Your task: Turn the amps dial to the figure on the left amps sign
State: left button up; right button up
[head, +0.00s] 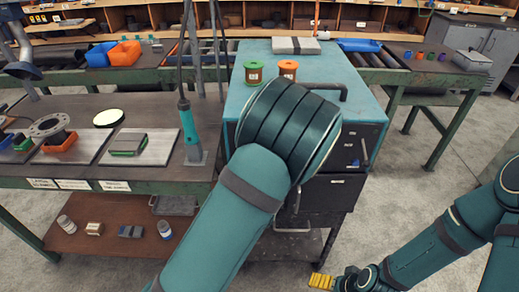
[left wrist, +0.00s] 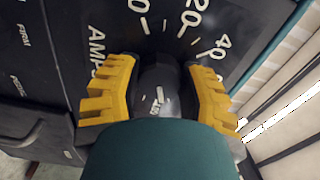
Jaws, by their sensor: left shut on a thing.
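The amps dial (left wrist: 160,75) is a dark round knob on a black panel (left wrist: 68,60) in the left wrist view. White figures ring it: 20 and 40 are readable, another is cut off at the top, and the word AMPS is partly covered at left. A short white mark shows on the knob. My left gripper (left wrist: 160,95) has its yellow fingers closed on both sides of the dial. In the head view my own arm hides this gripper and the dial. My right gripper (head: 321,281) shows only as yellow fingers at the bottom edge. I cannot make out the left amps sign.
A teal-topped cabinet (head: 232,95) with dark drawers stands behind my left arm, carrying a green-and-red spool (head: 253,71) and an orange spool (head: 288,69). A workbench (head: 80,110) at left holds a flange (head: 50,126) and has small unreadable labels (head: 72,184) along its edge.

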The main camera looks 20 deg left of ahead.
pick_arm(q)
jog(key=shift+r+m+p, duration=0.2)
jog(key=shift+m+p, duration=0.25)
jog(key=shift+m, duration=0.55)
jog(key=o, duration=1.2)
jog(key=shift+f, duration=0.15)
jog(key=v, duration=0.7)
jog(key=shift+s, duration=0.2)
